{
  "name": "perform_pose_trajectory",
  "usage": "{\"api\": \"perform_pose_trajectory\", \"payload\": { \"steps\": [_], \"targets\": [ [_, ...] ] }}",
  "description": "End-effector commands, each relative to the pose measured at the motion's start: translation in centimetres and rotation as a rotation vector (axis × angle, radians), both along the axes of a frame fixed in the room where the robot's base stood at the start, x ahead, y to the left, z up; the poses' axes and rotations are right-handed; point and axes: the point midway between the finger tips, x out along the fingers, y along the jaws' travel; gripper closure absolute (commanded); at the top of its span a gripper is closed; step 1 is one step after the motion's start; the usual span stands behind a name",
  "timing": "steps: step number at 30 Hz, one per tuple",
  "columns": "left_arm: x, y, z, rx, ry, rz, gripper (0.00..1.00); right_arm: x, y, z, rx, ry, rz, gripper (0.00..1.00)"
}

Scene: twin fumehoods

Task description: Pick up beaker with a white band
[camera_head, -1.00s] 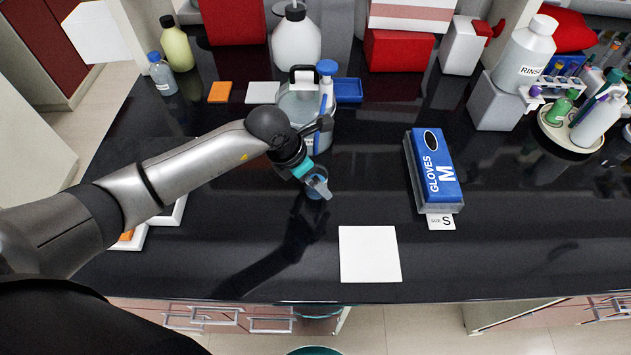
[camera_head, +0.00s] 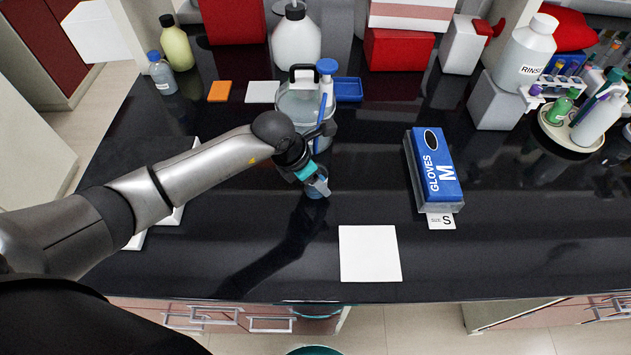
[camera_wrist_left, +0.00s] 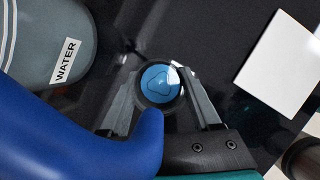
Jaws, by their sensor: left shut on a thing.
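A small round beaker (camera_head: 316,192) with blue liquid stands on the black bench, left of centre in the head view. In the left wrist view I look down into the beaker (camera_wrist_left: 160,85), which sits between the two grey fingers. My left gripper (camera_head: 317,184) is shut on it, with the fingers at its sides. A white band cannot be made out, as the fingers cover much of the wall and the rest is small. My right gripper is not in view.
A large vessel labelled WATER (camera_wrist_left: 65,45) and a blue-topped tool (camera_head: 327,75) stand close behind the gripper. A white square (camera_head: 369,254) lies in front, and a glove box (camera_head: 436,165) to the right. Bench between them is clear.

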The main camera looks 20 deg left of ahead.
Motion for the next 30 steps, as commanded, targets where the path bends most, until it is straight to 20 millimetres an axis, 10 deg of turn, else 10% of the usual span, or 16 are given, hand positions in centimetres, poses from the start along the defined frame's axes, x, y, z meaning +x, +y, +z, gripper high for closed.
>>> {"api": "perform_pose_trajectory", "payload": {
  "steps": [11, 30],
  "targets": [
    [0.0, 0.0, 0.1, 0.0, -0.001, 0.0, 1.0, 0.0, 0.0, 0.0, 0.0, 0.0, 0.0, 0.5],
    [-0.8, 0.8, 3.5, 0.004, 0.001, 0.001, 1.0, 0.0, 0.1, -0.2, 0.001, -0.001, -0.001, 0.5]
  ]
}}
